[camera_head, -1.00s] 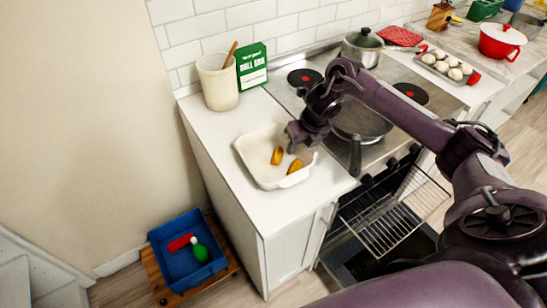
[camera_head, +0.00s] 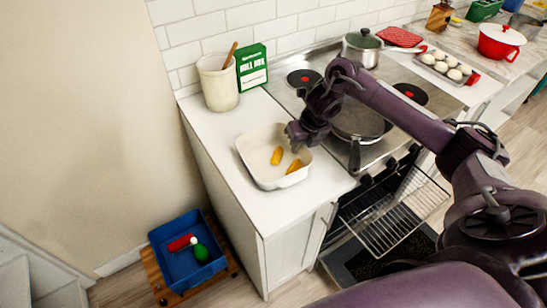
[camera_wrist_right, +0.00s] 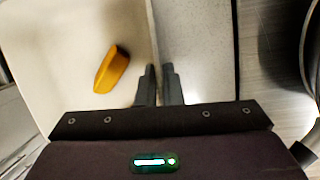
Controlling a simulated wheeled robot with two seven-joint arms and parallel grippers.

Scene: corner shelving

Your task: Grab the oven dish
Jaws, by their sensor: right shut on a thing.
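The oven dish (camera_head: 262,178) is a white, shallow, rectangular dish on the white counter left of the stove, with two yellow-orange pieces (camera_head: 277,155) in it. My right gripper (camera_head: 293,140) is at the dish's right side. In the right wrist view its two fingers (camera_wrist_right: 159,85) are close together with the dish's wall (camera_wrist_right: 154,40) between them, so it is shut on the rim. One yellow piece (camera_wrist_right: 112,70) lies inside the dish left of the fingers. My left gripper is not in view.
A cream crock (camera_head: 217,85) and a green box (camera_head: 252,66) stand behind the dish. A pan (camera_head: 358,125) sits on the stove to the right, its handle pointing forward. The oven door is open with a rack (camera_head: 385,225) out.

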